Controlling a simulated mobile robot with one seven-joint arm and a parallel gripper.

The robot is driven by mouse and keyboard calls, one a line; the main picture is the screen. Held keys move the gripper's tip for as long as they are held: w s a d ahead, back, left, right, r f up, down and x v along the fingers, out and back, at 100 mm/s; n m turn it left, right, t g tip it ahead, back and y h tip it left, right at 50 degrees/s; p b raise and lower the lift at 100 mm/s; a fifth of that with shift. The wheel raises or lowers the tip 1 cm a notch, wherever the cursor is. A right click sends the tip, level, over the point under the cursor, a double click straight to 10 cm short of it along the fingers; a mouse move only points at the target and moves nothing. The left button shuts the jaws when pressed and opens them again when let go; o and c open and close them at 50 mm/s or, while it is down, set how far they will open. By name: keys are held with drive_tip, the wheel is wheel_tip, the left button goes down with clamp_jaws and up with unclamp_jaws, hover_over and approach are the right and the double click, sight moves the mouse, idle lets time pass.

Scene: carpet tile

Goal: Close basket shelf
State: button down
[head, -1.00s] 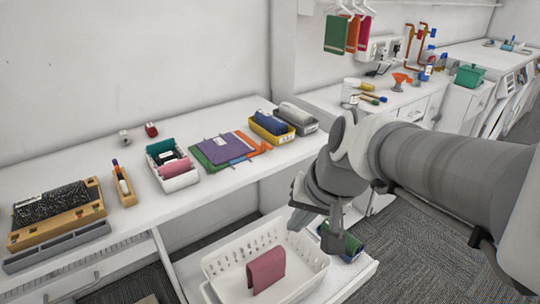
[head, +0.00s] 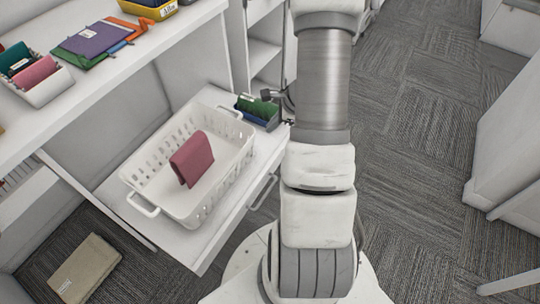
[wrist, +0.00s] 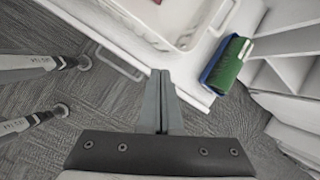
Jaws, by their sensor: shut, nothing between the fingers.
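The basket shelf (head: 222,229) is pulled out from under the counter, with a bar handle (head: 263,191) on its front. A white perforated basket (head: 217,180) stands on it, holding a folded dark pink cloth (head: 192,158). In the wrist view the basket (wrist: 185,38) and the shelf handle (wrist: 120,62) show at the top. My gripper (wrist: 160,74) is shut and empty, its fingertips pointing at the shelf's front edge, close to the handle; contact cannot be told. In the head view my arm hides most of the gripper.
A green and blue item (head: 258,110) sits at the shelf's far end, also in the wrist view (wrist: 230,62). The counter (head: 118,80) above carries cloths and trays. A beige folded item (head: 85,268) lies on the carpet at left. Carpet at right is open.

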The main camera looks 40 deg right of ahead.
drive_tip(key=s+d+f+m+g+b, duration=0.1)
drive_tip(key=s+d+f+m, duration=0.2)
drive_tip(key=f, duration=0.4)
drive_tip(key=s+d+f+m+b, duration=0.1)
drive_tip(key=s+d+f+m, duration=0.2)
drive_tip(key=f, duration=0.5)
drive_tip(key=b, duration=0.4)
hover_over(272, 169)
drive_tip(key=s, duration=0.2)
wheel_tip(272, 169, down, 9)
drive_tip(key=shift+d+h, duration=0.4)
